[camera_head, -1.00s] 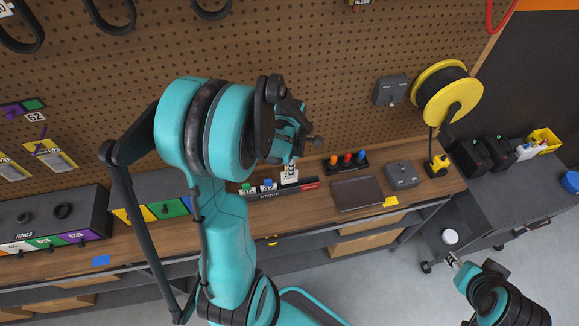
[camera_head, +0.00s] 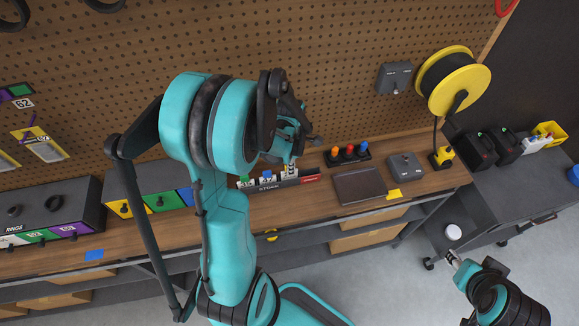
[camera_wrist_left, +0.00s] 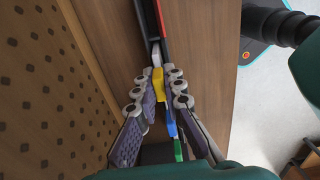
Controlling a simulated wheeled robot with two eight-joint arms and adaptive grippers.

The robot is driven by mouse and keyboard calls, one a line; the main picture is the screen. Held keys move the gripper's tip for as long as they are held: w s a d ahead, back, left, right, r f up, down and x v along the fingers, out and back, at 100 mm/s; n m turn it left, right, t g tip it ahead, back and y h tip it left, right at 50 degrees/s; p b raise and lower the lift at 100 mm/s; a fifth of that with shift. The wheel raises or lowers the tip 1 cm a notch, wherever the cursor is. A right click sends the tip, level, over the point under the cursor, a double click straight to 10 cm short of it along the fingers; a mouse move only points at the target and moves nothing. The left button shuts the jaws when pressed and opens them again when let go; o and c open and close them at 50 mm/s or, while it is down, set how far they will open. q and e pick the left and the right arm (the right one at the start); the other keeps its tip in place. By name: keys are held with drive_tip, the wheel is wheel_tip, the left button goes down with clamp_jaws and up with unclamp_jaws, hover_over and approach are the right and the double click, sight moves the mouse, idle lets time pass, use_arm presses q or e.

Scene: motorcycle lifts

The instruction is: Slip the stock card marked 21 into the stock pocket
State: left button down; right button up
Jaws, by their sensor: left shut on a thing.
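The stock pocket (camera_head: 269,186) is a long, low black holder marked STOCK, with a red end, on the wooden bench. A card with a green top (camera_head: 246,182) and a card with a blue top (camera_head: 267,182) stand in it. My left gripper (camera_wrist_left: 164,77) is shut on a card with a yellow tab (camera_wrist_left: 159,86), in line with the blue and green tabs. In the head view this white card (camera_head: 290,171) stands upright at the pocket, its lower edge hidden by the front. Its number is unreadable. My right gripper (camera_head: 452,257) is low at the right, its jaws unclear.
A brown flat pad (camera_head: 360,186), a rack of coloured knobs (camera_head: 348,155) and a grey box (camera_head: 406,166) lie right of the pocket. Coloured bins (camera_head: 165,200) stand left. The pegboard (camera_head: 330,60) rises close behind. Bare bench lies in front.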

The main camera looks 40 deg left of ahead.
use_arm(q)
drive_tip(key=c, duration=1.6)
unclamp_jaws()
drive_tip(key=shift+o, duration=0.2)
wheel_tip(320, 180, up, 12)
